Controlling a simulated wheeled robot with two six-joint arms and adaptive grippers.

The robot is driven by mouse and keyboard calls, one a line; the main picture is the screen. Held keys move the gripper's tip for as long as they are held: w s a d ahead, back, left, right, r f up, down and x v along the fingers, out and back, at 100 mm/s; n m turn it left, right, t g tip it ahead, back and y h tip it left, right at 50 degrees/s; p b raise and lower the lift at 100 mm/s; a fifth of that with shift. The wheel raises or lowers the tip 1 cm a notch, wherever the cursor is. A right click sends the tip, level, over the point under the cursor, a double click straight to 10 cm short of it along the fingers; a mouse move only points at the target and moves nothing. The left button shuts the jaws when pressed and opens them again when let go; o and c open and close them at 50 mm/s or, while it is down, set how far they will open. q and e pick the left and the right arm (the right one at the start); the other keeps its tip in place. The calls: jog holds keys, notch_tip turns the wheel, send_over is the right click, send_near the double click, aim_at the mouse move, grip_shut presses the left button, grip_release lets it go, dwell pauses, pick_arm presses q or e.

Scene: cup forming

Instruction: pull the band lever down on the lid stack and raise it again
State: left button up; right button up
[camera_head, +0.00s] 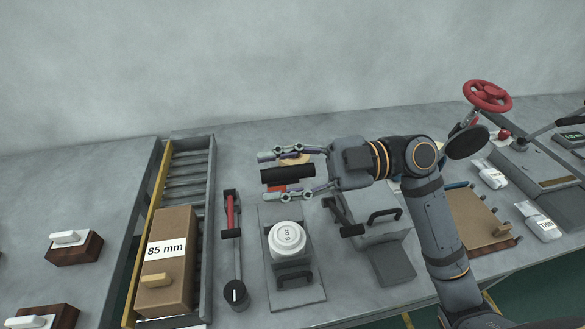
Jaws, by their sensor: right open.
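A white round lid stack (287,238) with dark print on top sits in a grey fixture (312,285) at the centre. A thick black bar (288,174), which looks like the band lever's grip, lies behind the stack, with a small red part just below it. My right gripper (268,176) reaches in from the right with its fingers spread. One finger is above the bar and one below it in the picture, with gaps to both. Whether the bar is at finger depth is hard to tell. The lever's lower part is hidden. My left gripper is out of view.
A brown box marked 85 mm (170,255) stands on a roller track at left. A red-and-black slim device (233,240) lies between track and fixture. A grey block with black handles (378,230) is close on the right, under my arm. A red handwheel (487,96) stands at right.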

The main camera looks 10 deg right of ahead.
aim_at(319, 173)
jog(key=d, duration=0.6)
jog(key=shift+f, duration=0.15)
jog(key=shift+d, duration=0.65)
